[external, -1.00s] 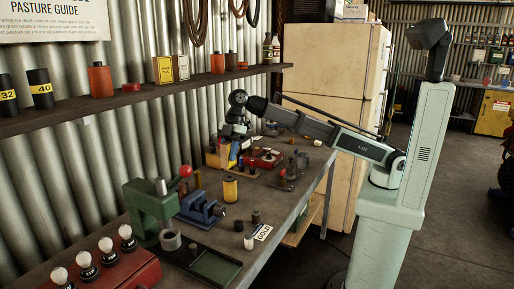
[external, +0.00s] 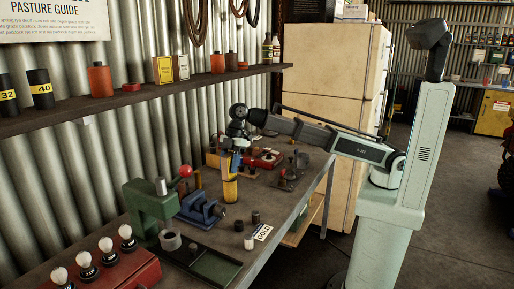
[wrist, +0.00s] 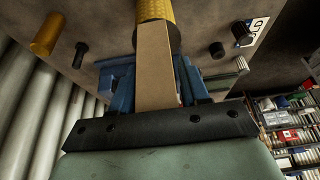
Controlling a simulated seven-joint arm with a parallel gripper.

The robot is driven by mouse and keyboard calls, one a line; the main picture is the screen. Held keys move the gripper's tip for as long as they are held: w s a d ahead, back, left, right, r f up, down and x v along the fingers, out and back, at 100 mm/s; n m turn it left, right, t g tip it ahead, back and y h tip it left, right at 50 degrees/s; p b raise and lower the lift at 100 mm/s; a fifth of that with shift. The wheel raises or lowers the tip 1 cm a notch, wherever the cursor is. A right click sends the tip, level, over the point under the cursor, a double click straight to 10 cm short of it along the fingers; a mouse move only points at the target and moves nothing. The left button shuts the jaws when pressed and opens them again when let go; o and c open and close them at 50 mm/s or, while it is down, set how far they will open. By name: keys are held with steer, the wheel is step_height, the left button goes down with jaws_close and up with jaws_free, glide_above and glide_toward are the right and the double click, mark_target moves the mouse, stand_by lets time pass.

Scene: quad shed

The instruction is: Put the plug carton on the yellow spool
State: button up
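The yellow spool (external: 230,191) stands upright on the bench, to the right of the blue vise; part of it shows at the top of the wrist view (wrist: 180,14). My gripper (external: 231,162) is directly above it, pointing down. It is shut on a narrow tan carton, which I take to be the plug carton (wrist: 154,70); the carton sits between the blue fingers in the wrist view. The carton's lower end is at or just above the spool's top. I cannot tell whether they touch. The carton hides part of the spool in the wrist view.
A blue vise (external: 198,209) and a green press (external: 146,207) stand to the left of the spool. A red tray (external: 262,160) and small metal parts lie behind. Dark cylinders and a GOLD label (external: 263,232) lie in front. A shelf (external: 150,98) runs along the wall.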

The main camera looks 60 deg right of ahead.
steer(key=shift+o, duration=1.3)
steer(key=v, duration=1.2)
steer(key=shift+r, duration=0.15)
